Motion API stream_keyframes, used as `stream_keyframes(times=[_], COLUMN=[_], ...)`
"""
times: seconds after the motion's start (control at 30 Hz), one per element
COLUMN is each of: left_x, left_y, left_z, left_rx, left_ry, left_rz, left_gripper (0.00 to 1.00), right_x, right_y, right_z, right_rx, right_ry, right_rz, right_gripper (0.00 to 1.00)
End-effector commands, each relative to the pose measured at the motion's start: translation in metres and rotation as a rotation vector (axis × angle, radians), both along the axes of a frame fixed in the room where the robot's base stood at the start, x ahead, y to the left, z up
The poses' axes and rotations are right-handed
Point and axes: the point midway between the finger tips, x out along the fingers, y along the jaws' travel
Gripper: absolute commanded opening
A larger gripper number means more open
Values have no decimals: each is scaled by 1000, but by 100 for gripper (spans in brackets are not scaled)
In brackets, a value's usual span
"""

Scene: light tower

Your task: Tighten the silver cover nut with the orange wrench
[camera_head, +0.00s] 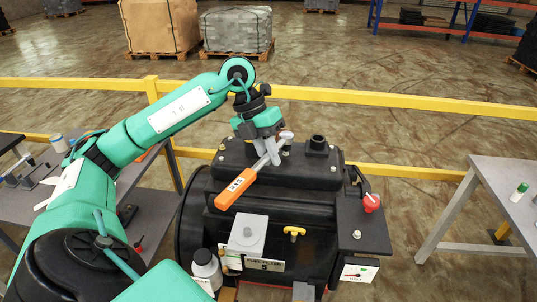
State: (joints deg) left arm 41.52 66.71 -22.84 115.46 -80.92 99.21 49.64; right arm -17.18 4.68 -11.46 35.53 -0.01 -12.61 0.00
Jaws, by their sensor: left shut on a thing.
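The orange wrench (236,188) lies slanted over the top of the black machine, its orange handle pointing down-left and its silver end up-right. My left gripper (271,160) is shut on the wrench near its silver part, coming down from above. The wrench's silver head (286,136) is beside a small fitting on the machine's top cover. I cannot tell which silver nut is the cover nut, or whether the head is around one; the gripper partly hides this area. My right gripper is out of view.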

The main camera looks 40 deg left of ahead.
Motion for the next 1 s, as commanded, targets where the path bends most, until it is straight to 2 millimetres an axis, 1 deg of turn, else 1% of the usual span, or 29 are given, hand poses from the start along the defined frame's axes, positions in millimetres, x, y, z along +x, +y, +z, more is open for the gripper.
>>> stream_keyframes(times=[0.03,0.6,1.0], left_x=[0,0,0], left_y=[0,0,0], left_z=[7,40,40], left_rx=[-1,-1,-1], left_ry=[-2,-3,-3], left_rz=[1,0,0], left_gripper=[0,0,0], right_x=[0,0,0], right_y=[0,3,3], right_z=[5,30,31], right_rx=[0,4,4], right_ry=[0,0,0], right_rz=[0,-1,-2], right_gripper=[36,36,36])
